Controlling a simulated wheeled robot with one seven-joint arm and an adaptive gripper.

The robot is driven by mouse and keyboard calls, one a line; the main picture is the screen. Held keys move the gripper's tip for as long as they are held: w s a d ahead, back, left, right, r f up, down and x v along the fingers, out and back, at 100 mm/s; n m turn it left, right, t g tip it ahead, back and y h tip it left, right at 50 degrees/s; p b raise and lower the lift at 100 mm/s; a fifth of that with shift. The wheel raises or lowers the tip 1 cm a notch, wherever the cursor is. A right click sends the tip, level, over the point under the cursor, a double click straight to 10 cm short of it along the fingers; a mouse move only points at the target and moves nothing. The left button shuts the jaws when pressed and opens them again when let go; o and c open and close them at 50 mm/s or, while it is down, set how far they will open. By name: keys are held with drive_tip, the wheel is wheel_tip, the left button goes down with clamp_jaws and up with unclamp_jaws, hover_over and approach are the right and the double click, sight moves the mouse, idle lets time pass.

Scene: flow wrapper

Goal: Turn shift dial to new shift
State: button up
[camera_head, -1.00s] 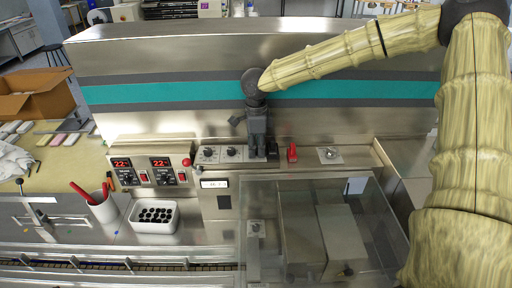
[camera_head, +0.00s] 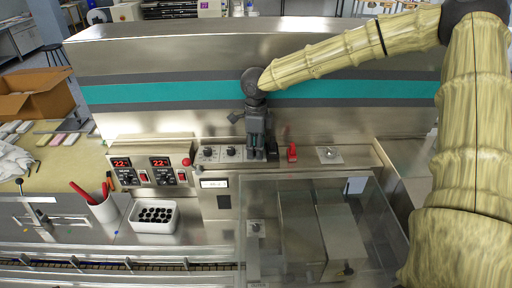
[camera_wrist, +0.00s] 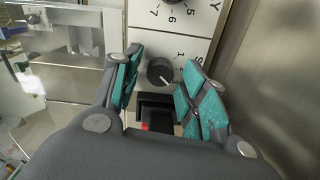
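A dark round dial (camera_wrist: 160,71) with a pale pointer line shows in the wrist view, on a white plate (camera_wrist: 172,47) with black numbers and letters. My gripper (camera_wrist: 163,60) is open, with its teal-padded fingers on either side of this dial. Small gaps show between the dial and the pads, so it does not look gripped. In the head view my gripper (camera_head: 257,157) points down at the control panel, right of two small dark knobs (camera_head: 231,152). It hides the dial between its fingers there.
A black recessed switch (camera_wrist: 155,108) with a red spot lies close by the dial. In the head view a red switch (camera_head: 292,152) stands to the right, then another knob plate (camera_head: 330,154). A clear cover (camera_head: 300,185) lies in front and the steel housing (camera_head: 180,55) rises behind.

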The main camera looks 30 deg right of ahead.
drive_tip(key=shift+r, duration=0.1)
wheel_tip(320, 180, up, 12)
idle(0.8)
idle(0.4)
